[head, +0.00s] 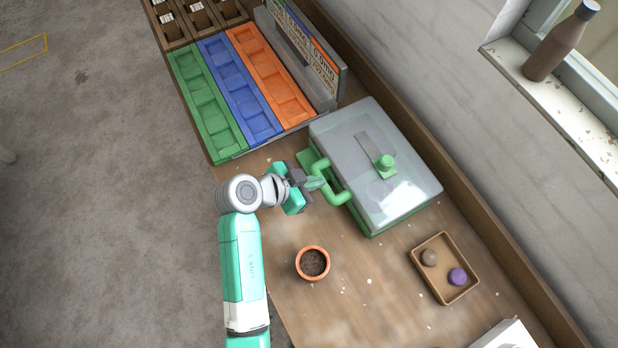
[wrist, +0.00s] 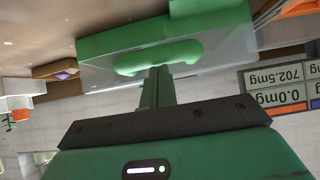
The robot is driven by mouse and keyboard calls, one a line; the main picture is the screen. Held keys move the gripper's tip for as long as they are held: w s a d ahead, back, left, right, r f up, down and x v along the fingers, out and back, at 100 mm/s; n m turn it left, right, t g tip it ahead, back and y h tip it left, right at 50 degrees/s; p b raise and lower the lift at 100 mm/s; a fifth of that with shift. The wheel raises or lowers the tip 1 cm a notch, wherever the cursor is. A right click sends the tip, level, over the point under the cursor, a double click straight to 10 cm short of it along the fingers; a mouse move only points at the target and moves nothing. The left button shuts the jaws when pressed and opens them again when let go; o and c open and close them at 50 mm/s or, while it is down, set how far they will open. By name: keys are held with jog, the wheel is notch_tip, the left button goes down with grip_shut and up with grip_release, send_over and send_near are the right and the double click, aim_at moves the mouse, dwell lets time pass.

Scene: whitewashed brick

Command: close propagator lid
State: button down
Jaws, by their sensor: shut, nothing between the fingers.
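The propagator has a green base (head: 374,233) and a clear, whitish lid (head: 400,195) with a green knob on top. The lid lies over the base and looks down; I cannot tell whether its edge is fully seated. A green loop handle (head: 337,194) sticks out from the side facing me. My gripper (head: 315,183) is shut and empty, its fingertips at this handle. In the wrist view the shut fingers (wrist: 159,78) point at the handle (wrist: 158,57), touching or very close. The far side of the lid is hidden.
A terracotta pot (head: 312,263) of soil stands near my arm. A tray (head: 444,268) with a brown and a purple ball lies at right. Green, blue and orange racks (head: 242,90) and a display stand behind left. A wall borders the bench; a bottle (head: 561,42) stands on the sill.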

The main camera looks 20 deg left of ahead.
jog(key=w+d+r+p+v, duration=0.1)
jog(key=r+p+v, duration=0.1)
jog(key=v, duration=1.1)
jog(key=shift+p, duration=0.4)
